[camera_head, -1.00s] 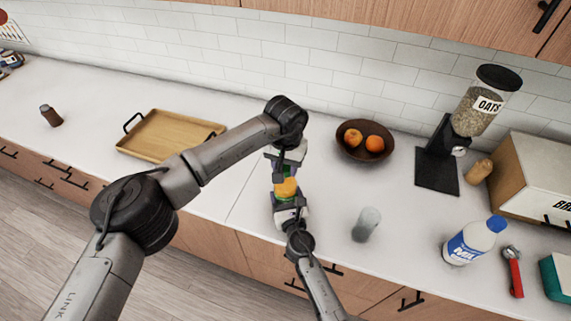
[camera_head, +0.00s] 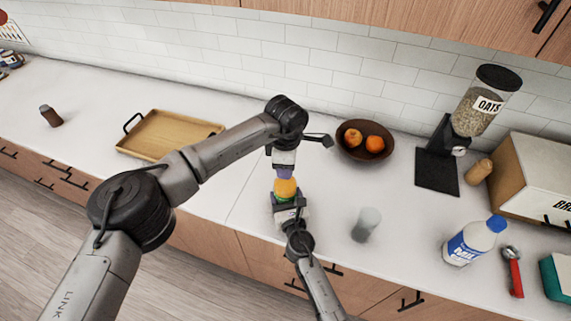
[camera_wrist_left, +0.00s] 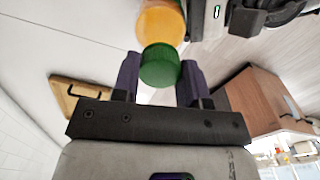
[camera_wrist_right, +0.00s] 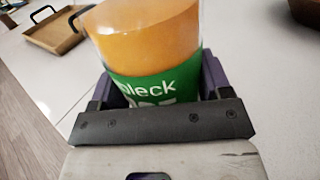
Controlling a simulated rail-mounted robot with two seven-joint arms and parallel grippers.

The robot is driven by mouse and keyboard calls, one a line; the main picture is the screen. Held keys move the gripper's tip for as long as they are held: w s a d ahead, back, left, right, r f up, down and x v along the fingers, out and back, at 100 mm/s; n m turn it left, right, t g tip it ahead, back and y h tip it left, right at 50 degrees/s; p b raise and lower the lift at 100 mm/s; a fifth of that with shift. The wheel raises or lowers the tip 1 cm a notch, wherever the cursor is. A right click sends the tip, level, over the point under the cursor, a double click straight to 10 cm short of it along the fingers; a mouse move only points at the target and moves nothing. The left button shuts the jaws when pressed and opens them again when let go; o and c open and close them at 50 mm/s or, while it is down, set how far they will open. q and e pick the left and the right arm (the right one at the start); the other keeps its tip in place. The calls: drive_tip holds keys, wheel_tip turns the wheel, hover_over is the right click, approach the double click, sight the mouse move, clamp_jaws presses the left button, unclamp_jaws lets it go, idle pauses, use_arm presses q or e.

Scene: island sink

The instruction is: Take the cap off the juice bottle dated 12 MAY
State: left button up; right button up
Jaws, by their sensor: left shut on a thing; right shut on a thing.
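An orange juice bottle (camera_head: 286,187) with a green label is held above the counter, roughly upright. My right gripper (camera_head: 287,207) is shut on its labelled lower part; the right wrist view shows the bottle (camera_wrist_right: 150,35) between both fingers, with part of a brand name readable. My left gripper (camera_head: 285,173) comes from above and is shut on the green cap (camera_wrist_left: 160,66). The left wrist view shows the cap against the bottle's top, and I cannot tell whether it is loose. The fingers hide the cap in the head view. No date shows.
A wooden tray (camera_head: 150,147) lies left, a brown bowl of oranges (camera_head: 365,153) right behind the grippers. A glass (camera_head: 366,225), a blue-capped milk bottle (camera_head: 472,242) and an oats dispenser (camera_head: 487,103) stand right. The counter's front edge is close below the grippers.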

use_arm(q)
drive_tip(key=n, duration=3.3)
drive_tip(key=shift+n, duration=0.3)
drive_tip(key=shift+r, duration=0.1)
